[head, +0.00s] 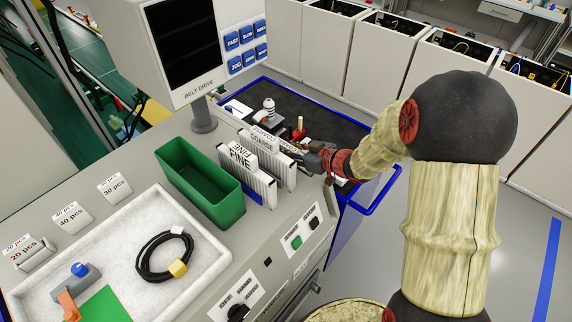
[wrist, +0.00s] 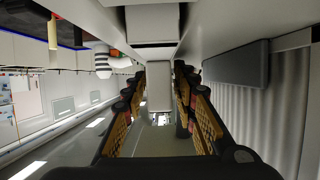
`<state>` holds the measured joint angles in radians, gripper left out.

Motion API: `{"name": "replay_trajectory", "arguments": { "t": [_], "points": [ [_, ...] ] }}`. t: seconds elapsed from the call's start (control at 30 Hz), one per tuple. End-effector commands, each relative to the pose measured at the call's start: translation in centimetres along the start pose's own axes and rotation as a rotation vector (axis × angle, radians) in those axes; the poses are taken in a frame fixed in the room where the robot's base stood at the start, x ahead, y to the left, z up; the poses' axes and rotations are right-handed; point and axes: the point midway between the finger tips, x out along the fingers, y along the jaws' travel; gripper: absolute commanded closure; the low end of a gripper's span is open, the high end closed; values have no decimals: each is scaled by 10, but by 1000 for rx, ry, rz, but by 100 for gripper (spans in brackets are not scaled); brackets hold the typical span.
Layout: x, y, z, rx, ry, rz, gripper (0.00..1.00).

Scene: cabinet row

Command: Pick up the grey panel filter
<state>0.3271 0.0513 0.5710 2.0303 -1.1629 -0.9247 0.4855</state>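Two pale grey-white pleated panels stand upright side by side on the bench in the head view, a front one (head: 262,185) under a FINE sign (head: 243,157) and one behind it (head: 284,168) by a COARSE sign (head: 262,140). Which one is the grey panel filter I cannot tell. My gripper (head: 312,161) is at the right end of the rear panel, partly hidden. In the wrist view its fingers (wrist: 160,105) are spread apart, with a pale block (wrist: 159,87) showing between them; contact is not clear. A pleated grey surface (wrist: 290,100) lies close on the right, beside a dark grey rectangle (wrist: 236,66).
A green bin (head: 200,180) stands left of the panels, and a white tray (head: 110,250) with a black cable coil (head: 165,253) is in front. A blue-railed cart (head: 378,190) with a dark top (head: 318,129) and small items is behind.

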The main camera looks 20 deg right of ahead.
Motion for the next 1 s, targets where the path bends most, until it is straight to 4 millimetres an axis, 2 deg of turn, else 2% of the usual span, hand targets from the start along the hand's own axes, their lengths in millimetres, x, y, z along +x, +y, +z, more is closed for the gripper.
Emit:
{"name": "replay_trajectory", "arguments": {
  "t": [0.47,1.0],
  "points": [
    [0,0,0,0,0,0,100],
    [0,0,0,0,1,0,100]
  ]
}}
